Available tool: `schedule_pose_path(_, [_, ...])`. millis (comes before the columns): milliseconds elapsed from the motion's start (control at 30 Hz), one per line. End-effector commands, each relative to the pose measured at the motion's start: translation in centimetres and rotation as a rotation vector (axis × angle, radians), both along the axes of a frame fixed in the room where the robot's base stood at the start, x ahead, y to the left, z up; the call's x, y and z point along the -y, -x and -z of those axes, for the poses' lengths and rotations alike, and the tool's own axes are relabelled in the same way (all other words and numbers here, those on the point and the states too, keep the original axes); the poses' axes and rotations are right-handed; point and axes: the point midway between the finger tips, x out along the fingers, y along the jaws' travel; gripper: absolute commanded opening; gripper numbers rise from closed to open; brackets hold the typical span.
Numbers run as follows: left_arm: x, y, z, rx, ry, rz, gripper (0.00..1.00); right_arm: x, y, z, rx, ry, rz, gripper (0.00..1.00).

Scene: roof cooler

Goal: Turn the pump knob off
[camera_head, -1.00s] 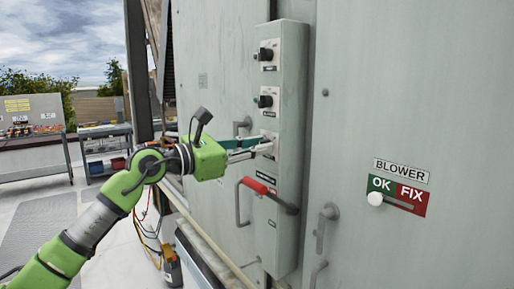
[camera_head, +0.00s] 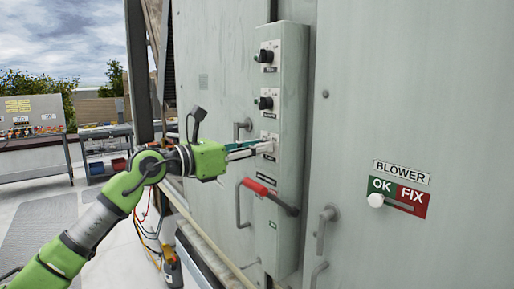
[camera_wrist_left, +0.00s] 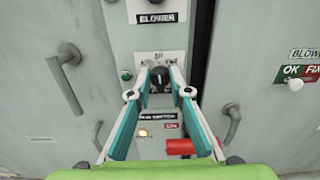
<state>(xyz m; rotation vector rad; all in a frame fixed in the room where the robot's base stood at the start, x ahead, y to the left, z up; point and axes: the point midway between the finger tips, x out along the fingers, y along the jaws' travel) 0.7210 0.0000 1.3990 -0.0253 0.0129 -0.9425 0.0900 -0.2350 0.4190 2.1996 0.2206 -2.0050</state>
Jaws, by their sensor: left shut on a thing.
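The grey control box (camera_head: 288,205) stands upright on the cabinet front and carries three black knobs in a column. The lowest knob, the one at my left gripper (camera_head: 267,146), is hidden by the fingers in the head view. In the left wrist view this black knob (camera_wrist_left: 160,77) sits between the two teal-and-white fingertips of my left gripper (camera_wrist_left: 160,84), which are shut on it. Its pointer looks about upright, below a small white label plate that is too blurred to read fully. My right gripper is not in view.
Two other black knobs (camera_head: 265,55) and (camera_head: 264,102) are above. A red-handled lever (camera_head: 256,187) sticks out just below my gripper. Door handles (camera_head: 325,225) and a BLOWER OK/FIX slider (camera_head: 398,196) are to the right. A shelf cart (camera_head: 107,150) stands far left.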

Motion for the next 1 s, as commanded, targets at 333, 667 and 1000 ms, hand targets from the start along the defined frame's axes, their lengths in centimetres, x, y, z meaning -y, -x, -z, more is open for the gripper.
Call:
schedule_pose_path(333, [0.0,0.0,0.0,0.001,-0.001,0.0,0.35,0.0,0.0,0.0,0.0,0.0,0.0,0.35])
schedule_pose_path(667, [-2.2,1.4,0.0,0.002,0.0,-0.003,0.35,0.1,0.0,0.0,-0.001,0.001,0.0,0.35])
schedule_pose_path(1000, [-7.8,5.5,0.2,0.0,-0.002,-0.003,0.35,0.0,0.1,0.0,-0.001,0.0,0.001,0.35])
